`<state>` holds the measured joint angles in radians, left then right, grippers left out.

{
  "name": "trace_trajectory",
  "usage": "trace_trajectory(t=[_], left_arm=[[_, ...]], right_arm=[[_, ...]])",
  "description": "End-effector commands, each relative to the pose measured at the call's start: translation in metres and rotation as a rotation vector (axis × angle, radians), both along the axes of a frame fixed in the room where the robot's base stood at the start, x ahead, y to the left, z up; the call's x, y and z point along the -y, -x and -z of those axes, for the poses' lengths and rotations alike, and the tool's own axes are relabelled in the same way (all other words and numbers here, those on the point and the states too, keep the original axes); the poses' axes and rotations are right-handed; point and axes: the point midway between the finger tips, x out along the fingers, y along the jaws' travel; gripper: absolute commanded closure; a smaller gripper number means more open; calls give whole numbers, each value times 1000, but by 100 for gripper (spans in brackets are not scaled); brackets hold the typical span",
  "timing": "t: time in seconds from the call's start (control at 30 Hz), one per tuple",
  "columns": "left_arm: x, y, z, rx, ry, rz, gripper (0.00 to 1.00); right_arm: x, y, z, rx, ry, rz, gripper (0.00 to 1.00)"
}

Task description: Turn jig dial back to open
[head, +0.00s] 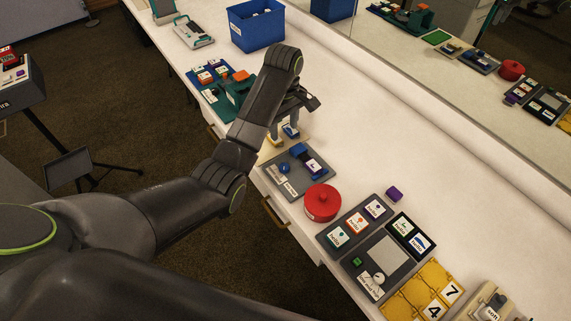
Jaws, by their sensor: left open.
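My left gripper (284,136) is open and points down at the counter, just behind a grey board (268,178). A small blue-and-white piece (291,131) shows at its fingers; I cannot tell whether they touch. The grey board carries a round blue knob (284,168), a blue block with a white label (311,166) and a label plate at its front. The knob may be the jig dial; its setting is too small to read. The gripper is apart from the knob. My right gripper is not in view.
A red round pot (322,202) stands right of the grey board. Beyond it are a dark card tray (340,221), a grey panel and yellow number tiles (432,278). A green fixture (237,88) and blue bin (256,26) stand farther back.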

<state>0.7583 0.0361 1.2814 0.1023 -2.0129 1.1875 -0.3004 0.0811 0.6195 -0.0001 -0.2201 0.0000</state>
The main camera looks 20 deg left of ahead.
Motion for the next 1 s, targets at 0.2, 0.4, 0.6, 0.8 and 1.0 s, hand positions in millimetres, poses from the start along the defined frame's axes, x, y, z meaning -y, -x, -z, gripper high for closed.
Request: trace_trajectory(t=[0.2, 0.4, 0.6, 0.8, 1.0], left_arm=[[0, 1, 32, -3, 1, 1, 50], [0, 2, 73, -7, 1, 1, 50], [0, 2, 116, -4, 0, 2, 50], [0, 1, 149, -2, 0, 2, 50], [0, 0, 164, 0, 0, 2, 50]], right_arm=[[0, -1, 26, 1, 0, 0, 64], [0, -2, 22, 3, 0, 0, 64], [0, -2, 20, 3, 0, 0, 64], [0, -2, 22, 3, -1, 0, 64], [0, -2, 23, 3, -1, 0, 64]])
